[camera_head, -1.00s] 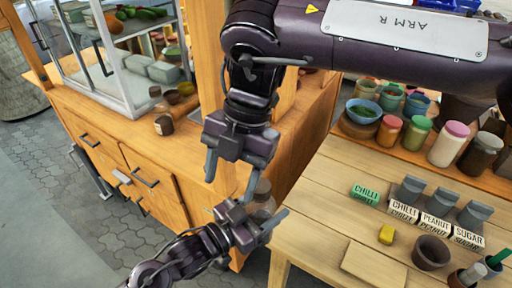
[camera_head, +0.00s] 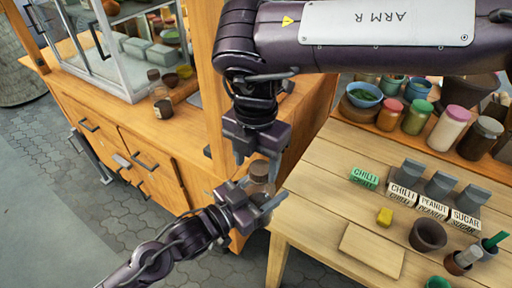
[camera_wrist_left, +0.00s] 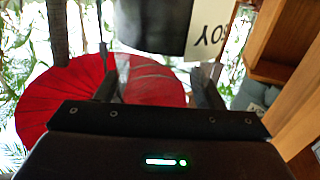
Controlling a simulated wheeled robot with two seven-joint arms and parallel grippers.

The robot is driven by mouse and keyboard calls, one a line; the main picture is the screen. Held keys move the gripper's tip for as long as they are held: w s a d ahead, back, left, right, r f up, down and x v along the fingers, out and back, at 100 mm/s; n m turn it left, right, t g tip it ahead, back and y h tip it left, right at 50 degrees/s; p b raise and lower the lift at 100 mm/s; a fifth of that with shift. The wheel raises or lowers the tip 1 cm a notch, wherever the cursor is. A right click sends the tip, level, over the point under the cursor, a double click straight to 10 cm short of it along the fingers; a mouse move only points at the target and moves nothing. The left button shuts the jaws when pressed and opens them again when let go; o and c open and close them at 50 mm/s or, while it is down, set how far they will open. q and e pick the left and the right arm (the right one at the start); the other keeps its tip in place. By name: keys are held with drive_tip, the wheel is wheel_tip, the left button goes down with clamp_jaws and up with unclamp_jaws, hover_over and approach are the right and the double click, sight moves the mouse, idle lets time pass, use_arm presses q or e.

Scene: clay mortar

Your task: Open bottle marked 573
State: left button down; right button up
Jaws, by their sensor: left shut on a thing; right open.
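A bottle (camera_head: 261,174) stands roughly upright between the fingers of my left gripper (camera_head: 262,205), which is shut on it. In the left wrist view the bottle (camera_wrist_left: 152,25) is dark, with a pale label ending in "OY"; no number 573 can be read. The left fingers also show there (camera_wrist_left: 158,85). My right gripper (camera_head: 258,160) is open directly above the bottle, its fingers reaching down beside the bottle's top. Whether they touch it I cannot tell. The right gripper partly hides the bottle's top.
A wooden cabinet (camera_head: 150,185) with a glass case stands behind on the left; a small dark bottle (camera_head: 163,108) is on it.

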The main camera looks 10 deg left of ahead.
drive_tip(key=shift+f, duration=0.15)
drive_tip(key=shift+c, duration=0.5)
drive_tip(key=shift+a, duration=0.1)
drive_tip(key=c, duration=0.9)
drive_tip(key=n, duration=0.2)
drive_tip(key=shift+s+n, duration=0.1)
drive_tip(key=shift+n, duration=0.2)
drive_tip(key=n, duration=0.4)
